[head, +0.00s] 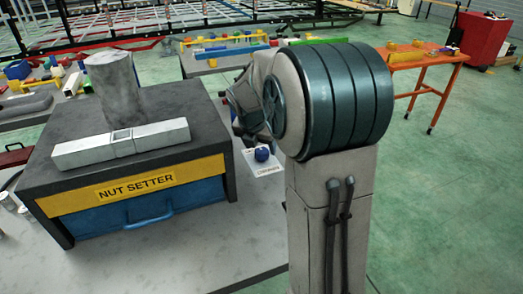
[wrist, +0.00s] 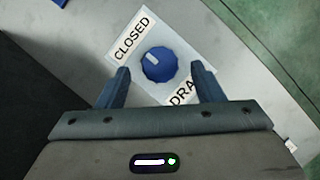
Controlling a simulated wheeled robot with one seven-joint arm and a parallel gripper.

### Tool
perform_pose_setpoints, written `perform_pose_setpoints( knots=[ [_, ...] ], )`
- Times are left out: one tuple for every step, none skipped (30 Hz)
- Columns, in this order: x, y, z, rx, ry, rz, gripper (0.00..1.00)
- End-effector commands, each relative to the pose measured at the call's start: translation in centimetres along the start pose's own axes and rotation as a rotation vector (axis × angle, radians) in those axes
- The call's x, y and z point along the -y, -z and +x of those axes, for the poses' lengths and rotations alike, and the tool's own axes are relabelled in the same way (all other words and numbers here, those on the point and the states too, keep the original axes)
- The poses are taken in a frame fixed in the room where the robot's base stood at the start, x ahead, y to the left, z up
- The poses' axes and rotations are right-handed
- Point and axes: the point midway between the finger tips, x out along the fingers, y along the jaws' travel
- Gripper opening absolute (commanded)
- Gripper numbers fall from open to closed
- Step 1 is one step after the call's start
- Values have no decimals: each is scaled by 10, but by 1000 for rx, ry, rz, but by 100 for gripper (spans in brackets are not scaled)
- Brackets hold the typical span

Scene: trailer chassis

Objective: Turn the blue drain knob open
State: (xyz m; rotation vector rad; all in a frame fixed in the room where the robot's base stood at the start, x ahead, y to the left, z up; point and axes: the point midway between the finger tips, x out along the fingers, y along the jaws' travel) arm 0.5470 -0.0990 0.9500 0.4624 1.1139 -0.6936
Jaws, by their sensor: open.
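The blue drain knob (head: 262,154) sits on a white label plate (head: 268,168) on the grey bench, just left of my arm in the head view. In the wrist view the knob (wrist: 159,64) is round with a white pointer mark, which points up and slightly left. The plate (wrist: 180,35) reads "CLOSED" at upper left and "DRA..." at lower right, the rest hidden by a finger. My gripper (wrist: 160,78) is open, with one finger on each side of the knob and visible gaps to it. I cannot tell its height above the knob. The head view hides the fingers behind my arm.
A black NUT SETTER box (head: 135,178) with a blue drawer stands left of the knob on the grey bench (head: 215,225). A grey cylinder (head: 113,85) and a light bar (head: 120,143) are on top. An orange table (head: 418,60) stands at the back right. Green floor is clear at right.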

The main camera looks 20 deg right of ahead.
Motion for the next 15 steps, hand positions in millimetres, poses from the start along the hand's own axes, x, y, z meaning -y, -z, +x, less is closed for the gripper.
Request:
perform_pose_setpoints(
  knots=[
    [0,1,8,-2,2,0,61],
    [0,1,12,-2,2,0,61],
    [0,0,15,-1,0,1,61],
    [0,0,18,-1,0,1,61],
    [0,0,20,-1,0,1,61],
    [0,0,22,-1,1,1,61],
    [0,0,23,-1,1,1,61],
    [0,0,24,-1,0,1,61],
    [0,0,24,-1,0,1,61],
    [0,0,24,0,0,1,61],
    [0,0,24,0,0,1,61],
    [0,0,24,0,0,1,61],
    [0,0,24,0,0,1,61],
    [0,0,24,0,0,1,61],
    [0,0,24,0,0,1,61]
  ],
)
